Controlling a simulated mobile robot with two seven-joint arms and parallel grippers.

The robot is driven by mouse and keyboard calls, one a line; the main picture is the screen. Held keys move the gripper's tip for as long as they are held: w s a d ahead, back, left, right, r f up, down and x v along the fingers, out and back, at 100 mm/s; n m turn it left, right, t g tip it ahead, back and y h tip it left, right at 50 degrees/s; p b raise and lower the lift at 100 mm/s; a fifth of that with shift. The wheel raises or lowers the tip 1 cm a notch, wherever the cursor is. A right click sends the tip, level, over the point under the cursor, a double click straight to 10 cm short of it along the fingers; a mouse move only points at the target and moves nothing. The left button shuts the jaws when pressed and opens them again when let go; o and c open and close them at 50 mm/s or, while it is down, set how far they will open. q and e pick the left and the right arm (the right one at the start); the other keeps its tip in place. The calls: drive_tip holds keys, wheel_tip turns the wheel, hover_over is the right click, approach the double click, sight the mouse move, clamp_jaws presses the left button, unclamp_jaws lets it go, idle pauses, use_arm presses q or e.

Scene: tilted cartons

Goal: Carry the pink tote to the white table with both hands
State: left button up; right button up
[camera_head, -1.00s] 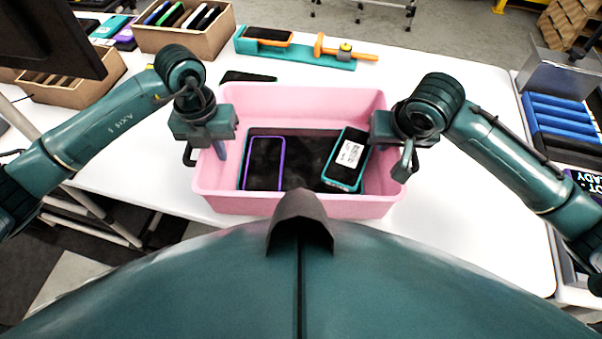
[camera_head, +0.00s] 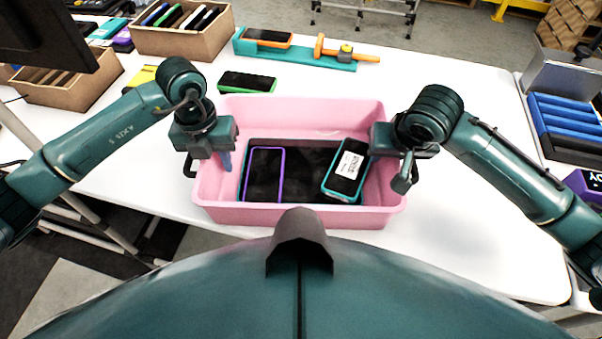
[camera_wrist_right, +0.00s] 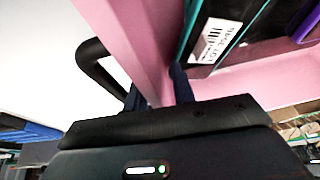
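The pink tote (camera_head: 300,216) is in front of me in the head view, near the white table's (camera_head: 460,250) front edge; I cannot tell whether its base touches the table. It holds a purple-edged phone (camera_head: 264,175) and a teal-edged phone (camera_head: 345,172) with a white label. My left gripper (camera_head: 222,158) is at the tote's left wall, one finger inside; the outer finger is hidden. My right gripper (camera_head: 378,150) is at the right wall. In the right wrist view, its fingers (camera_wrist_right: 160,90) straddle the pink wall, beside a black handle (camera_wrist_right: 95,60).
A green-edged phone (camera_head: 247,82) lies just behind the tote. A teal stand with an orange-edged phone (camera_head: 267,37) and cardboard boxes (camera_head: 180,38) are at the back. A blue-slotted rack (camera_head: 565,125) is at the right. The table's right front is clear.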

drive_tip(key=shift+s+r, duration=0.1)
drive_tip(key=shift+r, duration=0.2)
use_arm(q)
wheel_tip(320, 180, up, 12)
drive_tip(key=shift+a, duration=0.35)
use_arm(e)
drive_tip(key=v, duration=1.1)
drive_tip(key=shift+r, duration=0.25)
drive_tip(key=shift+s, duration=0.1)
